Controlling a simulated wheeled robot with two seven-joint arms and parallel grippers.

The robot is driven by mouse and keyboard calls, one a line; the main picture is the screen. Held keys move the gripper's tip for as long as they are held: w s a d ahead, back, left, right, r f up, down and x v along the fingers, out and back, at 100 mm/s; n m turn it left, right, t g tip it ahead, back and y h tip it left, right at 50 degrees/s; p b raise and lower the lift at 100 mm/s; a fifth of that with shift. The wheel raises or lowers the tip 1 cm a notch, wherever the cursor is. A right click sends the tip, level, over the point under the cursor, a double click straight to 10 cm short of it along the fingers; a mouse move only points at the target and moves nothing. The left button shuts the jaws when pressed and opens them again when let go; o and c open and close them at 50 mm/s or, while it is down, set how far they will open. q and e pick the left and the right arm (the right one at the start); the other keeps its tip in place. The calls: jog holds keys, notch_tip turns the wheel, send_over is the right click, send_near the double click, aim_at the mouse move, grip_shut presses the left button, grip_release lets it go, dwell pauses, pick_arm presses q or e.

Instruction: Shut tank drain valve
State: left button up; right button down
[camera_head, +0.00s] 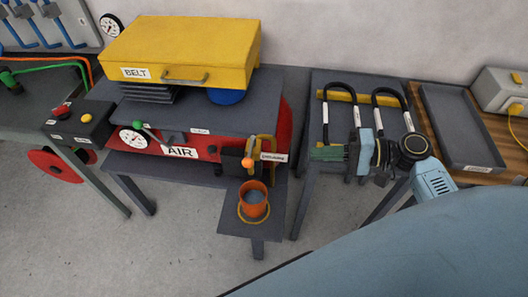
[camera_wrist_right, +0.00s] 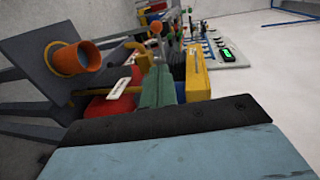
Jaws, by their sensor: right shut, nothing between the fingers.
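The red tank (camera_head: 285,125) marked AIR lies under a grey bench at the centre of the head view; part of it shows in the right wrist view (camera_wrist_right: 108,106). An orange cup (camera_head: 254,207) stands below, also in the right wrist view (camera_wrist_right: 88,54). My right gripper (camera_head: 328,153) is shut and empty, right of the fitting and apart from it. My left gripper is out of view.
A yellow BELT box (camera_head: 185,45) sits on the bench above the tank. A yellow bent pipe (camera_head: 273,146) and a white label stand beside the knob. A grey tray (camera_head: 460,125) is farther right.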

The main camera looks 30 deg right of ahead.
aim_at(250, 154)
jog(key=p+x, duration=0.1)
jog(key=x, duration=1.3)
jog(key=shift+a+f+p, duration=0.1)
jog(key=shift+p, duration=0.25)
